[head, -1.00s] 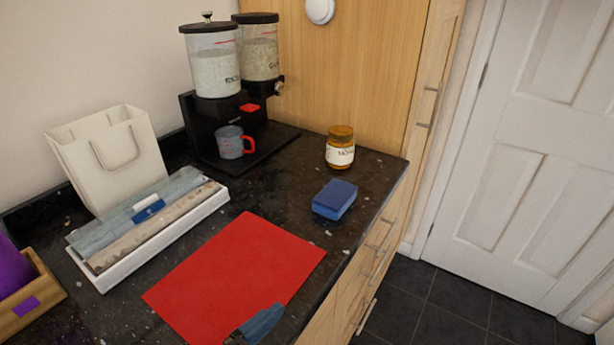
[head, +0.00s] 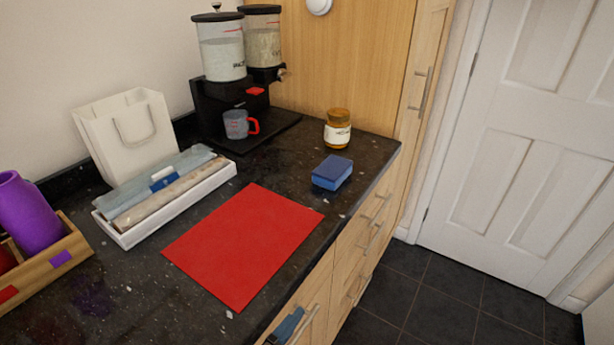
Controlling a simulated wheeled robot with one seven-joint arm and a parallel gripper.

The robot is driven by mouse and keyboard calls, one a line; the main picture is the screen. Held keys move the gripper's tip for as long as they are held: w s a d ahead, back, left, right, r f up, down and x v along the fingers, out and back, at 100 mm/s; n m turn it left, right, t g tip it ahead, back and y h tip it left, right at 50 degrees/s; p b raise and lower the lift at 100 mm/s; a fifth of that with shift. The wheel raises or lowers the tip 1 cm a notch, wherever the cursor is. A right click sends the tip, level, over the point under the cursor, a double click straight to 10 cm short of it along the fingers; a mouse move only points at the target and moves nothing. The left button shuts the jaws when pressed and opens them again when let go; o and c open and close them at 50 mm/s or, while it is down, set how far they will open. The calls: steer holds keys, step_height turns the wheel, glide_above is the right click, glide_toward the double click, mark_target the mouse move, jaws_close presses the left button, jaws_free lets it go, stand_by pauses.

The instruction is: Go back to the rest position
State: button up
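The task names no object. A small blue and dark part at the bottom edge of the head view looks like my gripper (head: 286,328). It shows in front of the drawer fronts, just off the counter's front edge and right of the red mat's near corner. Only a piece of it shows, so I cannot tell whether its fingers are open or shut, or whether it holds anything. The rest of my arm is out of view.
A red mat (head: 243,245) lies bare on the dark counter (head: 130,300). Around it are a blue sponge (head: 332,173), a jar (head: 337,130), a mug (head: 237,125), a dispenser (head: 222,95), a white tray (head: 125,238), a paper bag (head: 125,135) and a wooden box (head: 75,252) holding a purple cup (head: 30,212).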

steer(key=s+d+f+m+y, duration=0.6)
steer(key=s+d+f+m, duration=0.3)
steer(key=d+f, duration=0.2)
steer(key=s+d+r+m+t, duration=0.1)
steer(key=s+d+r+m, duration=0.3)
steer(key=m, duration=0.5)
steer(key=s+d+r+m+t, duration=0.2)
steer(key=s+d+r+m, duration=0.2)
steer(key=s+r+m, duration=0.4)
steer(key=shift+s+d+r+m, duration=0.15)
steer(key=shift+s+r+m, duration=0.1)
steer(key=shift+s+m, duration=0.8)
steer(key=shift+s+r+t, duration=0.15)
steer(key=shift+r+t, duration=0.05)
steer(key=shift+t, duration=0.1)
steer(key=shift+c, duration=0.3)
